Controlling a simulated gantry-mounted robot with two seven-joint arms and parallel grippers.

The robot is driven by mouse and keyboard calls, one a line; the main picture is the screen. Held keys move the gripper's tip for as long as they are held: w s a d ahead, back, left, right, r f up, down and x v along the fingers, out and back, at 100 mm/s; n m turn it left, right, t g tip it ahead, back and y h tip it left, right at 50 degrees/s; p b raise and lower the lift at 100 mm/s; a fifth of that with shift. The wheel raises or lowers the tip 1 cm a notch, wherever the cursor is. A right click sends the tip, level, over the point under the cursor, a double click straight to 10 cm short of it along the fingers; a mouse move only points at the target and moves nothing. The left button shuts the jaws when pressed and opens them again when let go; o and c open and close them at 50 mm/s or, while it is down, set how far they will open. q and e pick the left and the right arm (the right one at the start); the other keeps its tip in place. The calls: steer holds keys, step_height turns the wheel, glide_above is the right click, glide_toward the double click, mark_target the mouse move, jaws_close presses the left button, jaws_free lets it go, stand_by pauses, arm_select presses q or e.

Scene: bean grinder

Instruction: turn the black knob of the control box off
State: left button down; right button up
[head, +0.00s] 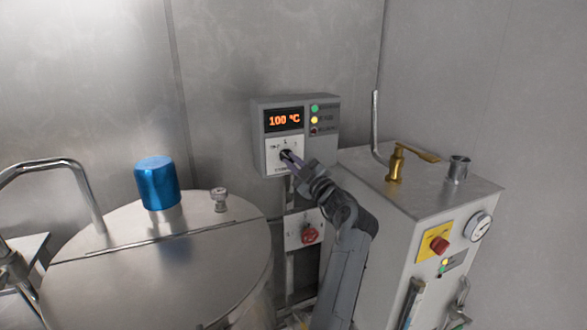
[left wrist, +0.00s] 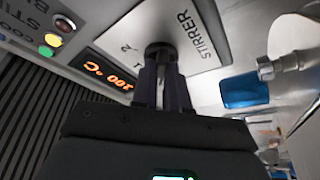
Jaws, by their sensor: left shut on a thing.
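The grey control box (head: 262,138) hangs on the back wall, with an orange display (head: 284,120) that reads 100 °C. The black knob (head: 285,155) sits on a white plate below the display, partly hidden by my left gripper (head: 290,158). In the left wrist view the knob (left wrist: 160,50) is at the top centre, on the plate marked STIRRER. My left gripper (left wrist: 162,75) has its two fingers closed around the knob. The exact knob position is hard to read because the fingers cover it. My right gripper is not in view.
Green, yellow and red lamps (head: 314,120) line the box's right side. A red switch (head: 309,235) is below. A steel vat (head: 150,270) with a blue cap (head: 157,183) stands left. A grey machine (head: 400,215) with a brass valve (head: 396,165) stands close on the right.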

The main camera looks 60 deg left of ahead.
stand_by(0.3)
arm_select(q)
steer(key=c, duration=1.1)
jaws_free()
steer(key=shift+c, duration=0.2)
steer(key=shift+d, duration=0.15)
steer(key=v, duration=1)
steer(key=shift+d, duration=0.2)
